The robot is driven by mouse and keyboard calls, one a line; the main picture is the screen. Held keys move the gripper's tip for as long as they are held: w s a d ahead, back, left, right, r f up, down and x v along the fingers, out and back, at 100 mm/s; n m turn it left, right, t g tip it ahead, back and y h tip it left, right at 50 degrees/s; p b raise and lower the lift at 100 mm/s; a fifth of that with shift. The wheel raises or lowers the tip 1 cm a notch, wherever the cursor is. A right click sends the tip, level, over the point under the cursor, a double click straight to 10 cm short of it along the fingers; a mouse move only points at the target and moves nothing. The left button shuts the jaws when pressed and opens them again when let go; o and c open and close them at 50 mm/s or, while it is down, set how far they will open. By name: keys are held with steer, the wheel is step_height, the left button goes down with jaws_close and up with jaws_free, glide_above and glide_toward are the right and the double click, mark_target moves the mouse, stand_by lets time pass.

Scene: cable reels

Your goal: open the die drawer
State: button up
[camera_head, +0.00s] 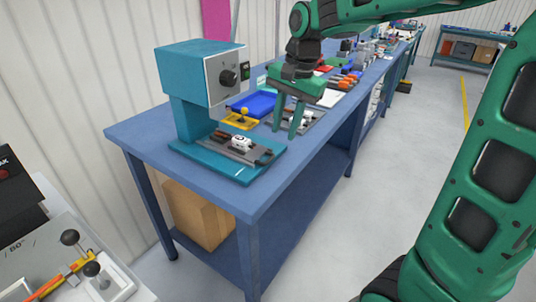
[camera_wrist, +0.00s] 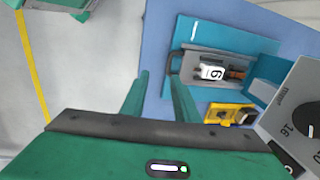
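The teal press (camera_head: 200,75) stands on the near end of the blue bench. On its base plate lies a grey die drawer (camera_head: 226,146) with a dark bar handle (camera_head: 266,157) at its outer end. A white numbered block (camera_head: 241,143) sits in the drawer. In the wrist view the drawer (camera_wrist: 205,56) and its handle (camera_wrist: 172,64) show at upper right. My gripper (camera_head: 286,128) points down, open and empty, above and beyond the handle; it touches neither handle nor drawer. Its fingers (camera_wrist: 160,78) also show in the wrist view, left of and below the handle.
A yellow fixture with a knob (camera_head: 243,118) and a blue tray (camera_head: 255,103) stand close behind the drawer. The press head with its dial (camera_head: 228,77) overhangs the inner end. The bench's front edge (camera_head: 290,182) is clear, with open floor (camera_head: 380,170) beyond.

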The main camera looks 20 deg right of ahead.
mark_target(269, 160)
steer(key=w+a+f, duration=0.1)
steer(key=f, duration=0.2)
steer(key=w+a+f, duration=0.1)
steer(key=f, duration=0.3)
steer(key=w+a+f, duration=0.1)
steer(key=f, duration=0.2)
steer(key=shift+f, duration=0.15)
jaws_close()
